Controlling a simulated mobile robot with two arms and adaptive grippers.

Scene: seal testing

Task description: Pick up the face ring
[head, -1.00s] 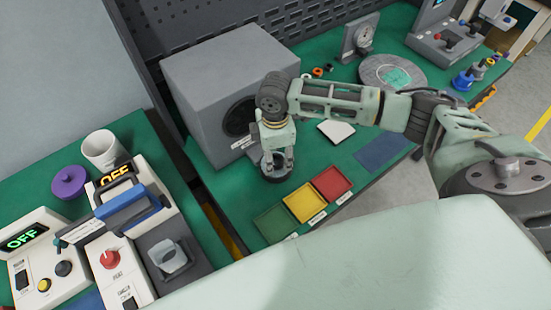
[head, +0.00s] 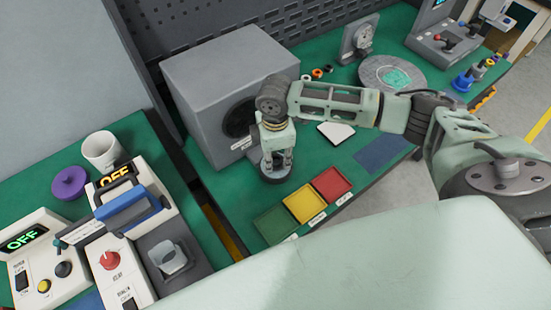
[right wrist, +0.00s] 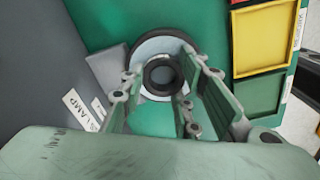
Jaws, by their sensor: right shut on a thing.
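The face ring (right wrist: 149,76) is a small dark ring in the right wrist view, between the fingertips of my right gripper (right wrist: 160,80). It sits within a round stand with a pale top (right wrist: 155,45) and a dark rim. In the head view the right gripper (head: 277,160) points straight down over this stand (head: 275,177), with its fingers close together. The gripper is shut on the ring. In the head view the fingers hide the ring. My left gripper is not in view.
A large grey box (head: 205,90) with a round dark opening stands just behind the gripper. Green, yellow (head: 305,203) and red (head: 331,184) trays lie in front. A white plate (head: 336,132) lies to the right. Control boxes (head: 35,260) stand on the left bench.

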